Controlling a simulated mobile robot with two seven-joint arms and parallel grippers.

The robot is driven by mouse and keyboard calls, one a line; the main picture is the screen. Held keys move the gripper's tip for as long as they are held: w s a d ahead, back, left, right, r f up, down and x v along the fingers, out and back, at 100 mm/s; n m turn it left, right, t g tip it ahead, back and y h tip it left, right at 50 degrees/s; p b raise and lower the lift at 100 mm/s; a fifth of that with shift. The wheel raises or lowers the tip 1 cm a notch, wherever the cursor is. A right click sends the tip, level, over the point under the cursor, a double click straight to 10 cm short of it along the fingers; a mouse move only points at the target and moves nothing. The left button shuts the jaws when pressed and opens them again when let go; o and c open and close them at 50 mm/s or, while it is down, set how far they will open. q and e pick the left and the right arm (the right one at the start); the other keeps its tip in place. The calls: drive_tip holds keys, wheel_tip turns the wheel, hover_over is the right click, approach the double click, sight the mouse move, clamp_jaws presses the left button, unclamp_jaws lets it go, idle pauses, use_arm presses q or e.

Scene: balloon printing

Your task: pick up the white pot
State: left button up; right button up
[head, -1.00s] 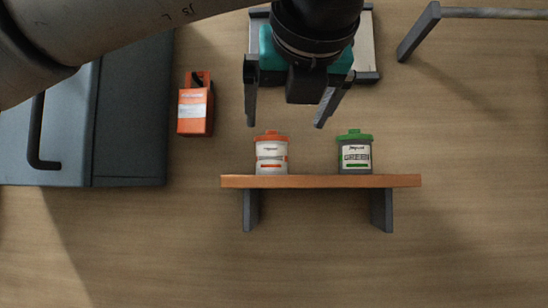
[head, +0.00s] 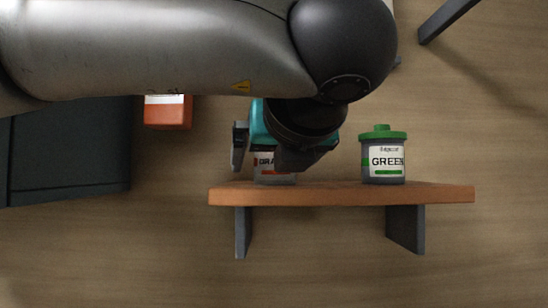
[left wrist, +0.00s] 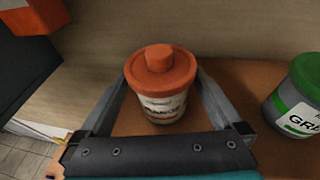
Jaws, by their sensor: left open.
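The white pot (left wrist: 165,107) has an orange lid and stands upright on the wooden shelf. In the head view most of the white pot (head: 275,178) is hidden behind my left gripper, and only its lower label shows. My left gripper (left wrist: 163,80) is open, with one finger on each side of the pot in the left wrist view. I cannot tell whether the fingers touch it. In the head view the left gripper (head: 270,160) is over the shelf's left part. My right gripper is not in view.
A pot with a green lid (head: 384,158) stands on the same shelf (head: 340,194), to the right of the white pot. An orange box (head: 168,112) is at the left, beside a dark cabinet (head: 70,150). The wall below the shelf is clear.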

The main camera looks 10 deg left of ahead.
use_arm(q)
drive_tip(key=shift+d, duration=0.25)
drive_tip(key=shift+s+d+r, duration=0.1)
drive_tip(key=shift+s, duration=0.2)
drive_tip(key=shift+c, duration=1.9)
drive_tip(key=c, duration=1.1)
drive_tip(key=shift+r, duration=0.15)
wheel_tip(320, 180, up, 10)
drive_tip(key=shift+f, duration=0.2)
